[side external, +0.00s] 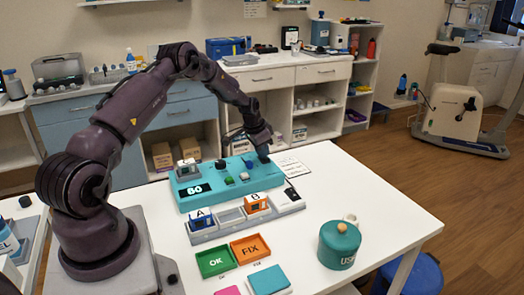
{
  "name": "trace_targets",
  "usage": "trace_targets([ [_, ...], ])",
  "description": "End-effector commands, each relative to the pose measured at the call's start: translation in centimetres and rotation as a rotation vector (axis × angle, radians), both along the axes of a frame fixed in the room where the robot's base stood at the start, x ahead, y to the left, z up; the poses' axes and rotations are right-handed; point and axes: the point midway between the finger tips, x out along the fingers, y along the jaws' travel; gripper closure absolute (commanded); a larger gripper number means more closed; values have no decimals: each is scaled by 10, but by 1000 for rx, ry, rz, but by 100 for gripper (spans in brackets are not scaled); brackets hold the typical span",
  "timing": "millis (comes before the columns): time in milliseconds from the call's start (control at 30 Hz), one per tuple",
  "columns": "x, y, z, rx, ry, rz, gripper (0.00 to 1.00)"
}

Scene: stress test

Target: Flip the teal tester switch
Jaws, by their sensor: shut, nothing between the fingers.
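The teal tester (232,196) lies on the white table, with a dark number display (194,190) on its left front. I cannot tell which part is the switch. My gripper (263,158) is shut and empty, pointing down at the back right end of the tester. Its tips are small and dark here, and I cannot tell whether they touch the tester. The gripper hides part of that corner.
In front of the tester is a grey rack (233,226) with blue block A (201,218) and orange block B (257,203). Nearer are a green OK tray (216,262), an orange FIX tray (250,249) and a teal lidded pot (339,244).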

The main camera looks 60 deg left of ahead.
Motion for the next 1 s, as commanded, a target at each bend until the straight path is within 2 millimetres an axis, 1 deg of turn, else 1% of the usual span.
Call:
trace_targets([
  [67,0,1,4,1,-1,0,100],
  [167,1,3,15,2,-2,0,100],
  [300,1,6,43,4,-4,1,100],
  [500,-14,17,87,3,-3,1,100],
  [600,-20,21,105,3,-3,2,100],
  [700,-24,24,119,1,-2,1,100],
  [833,-27,26,129,0,-1,0,100],
  [1000,-29,27,133,0,-1,0,100],
])
